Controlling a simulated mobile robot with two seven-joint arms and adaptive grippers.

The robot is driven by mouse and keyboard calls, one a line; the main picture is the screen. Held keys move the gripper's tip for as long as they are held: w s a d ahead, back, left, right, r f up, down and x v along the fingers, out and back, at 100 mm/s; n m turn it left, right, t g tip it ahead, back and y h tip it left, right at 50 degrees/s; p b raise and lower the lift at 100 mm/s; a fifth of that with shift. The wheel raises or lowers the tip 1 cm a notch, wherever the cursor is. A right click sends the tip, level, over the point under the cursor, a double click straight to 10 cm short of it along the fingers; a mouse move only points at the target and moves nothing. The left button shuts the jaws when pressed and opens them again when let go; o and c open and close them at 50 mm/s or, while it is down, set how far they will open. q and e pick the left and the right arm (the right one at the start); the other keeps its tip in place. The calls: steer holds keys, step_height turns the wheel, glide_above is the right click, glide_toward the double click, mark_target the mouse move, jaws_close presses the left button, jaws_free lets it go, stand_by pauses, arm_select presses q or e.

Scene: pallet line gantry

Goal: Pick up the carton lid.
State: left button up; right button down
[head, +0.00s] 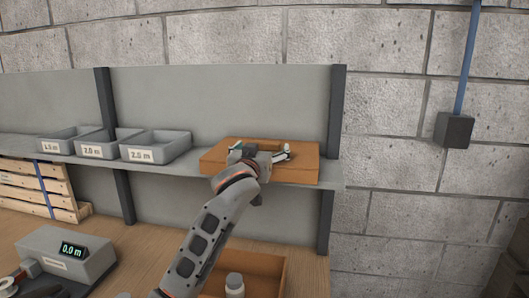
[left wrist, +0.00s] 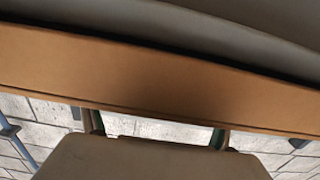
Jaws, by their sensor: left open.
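The carton lid (head: 305,165) is a flat, shallow orange-brown piece lying on the right end of the grey shelf. Its edge (left wrist: 160,70) runs as a brown band across the left wrist view. My left gripper (head: 263,150) is open at the lid, its fingers spread apart and overlapping it in the head view. Both fingers show partly in the left wrist view (left wrist: 155,132), close to the band's lower edge. I cannot tell whether they touch the lid. My gripper and forearm hide the lid's middle. My right gripper is not in view.
Labelled grey bins (head: 155,147) stand on the shelf (head: 196,150) left of the lid. A grey device (head: 65,258) reading 0.0 m sits on the wooden bench. A dark upright (head: 336,110) stands close right.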

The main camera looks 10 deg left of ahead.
arm_select(q)
steer(key=shift+w, duration=0.85)
steer(key=c, duration=1.5)
steer(key=shift+o, duration=0.2)
steer(key=shift+r, duration=0.1)
